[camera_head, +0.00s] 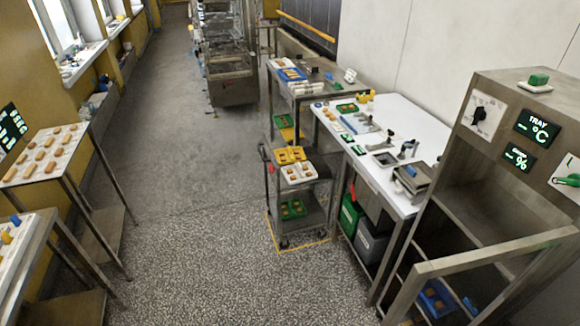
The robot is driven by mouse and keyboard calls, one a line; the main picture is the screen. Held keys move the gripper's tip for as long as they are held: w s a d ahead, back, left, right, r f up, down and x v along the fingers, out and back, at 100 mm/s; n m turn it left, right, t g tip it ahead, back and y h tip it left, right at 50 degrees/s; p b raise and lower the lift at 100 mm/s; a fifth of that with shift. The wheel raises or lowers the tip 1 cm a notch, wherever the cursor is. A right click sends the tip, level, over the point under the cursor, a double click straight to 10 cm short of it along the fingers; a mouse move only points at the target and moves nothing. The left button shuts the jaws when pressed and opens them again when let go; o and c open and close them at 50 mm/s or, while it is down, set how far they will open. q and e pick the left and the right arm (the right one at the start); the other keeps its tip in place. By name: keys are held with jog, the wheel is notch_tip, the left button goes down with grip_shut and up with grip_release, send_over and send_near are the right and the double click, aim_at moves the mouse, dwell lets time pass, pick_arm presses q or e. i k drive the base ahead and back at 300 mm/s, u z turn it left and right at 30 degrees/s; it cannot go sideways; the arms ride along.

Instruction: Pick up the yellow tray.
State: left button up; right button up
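A yellow tray (284,158) with several brown pieces in it sits on the upper shelf of a small metal cart in the middle of the view. A white tray (299,180) with brown pieces lies right in front of it, close or touching. Another yellow item (290,135) shows further back, behind the cart, partly hidden; I cannot tell what it is. Neither of my grippers is in view.
A green tray (293,215) is on the cart's lower shelf. A white-topped table (400,118) with tools stands right of the cart. A steel cabinet (475,205) fills the right side. Tables stand at left. The speckled floor (205,265) before the cart is clear.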

aim_at(290, 153)
jog(key=k, duration=0.55)
jog(key=u, duration=0.85)
jog(key=i, duration=2.1)
jog(key=z, duration=1.7)
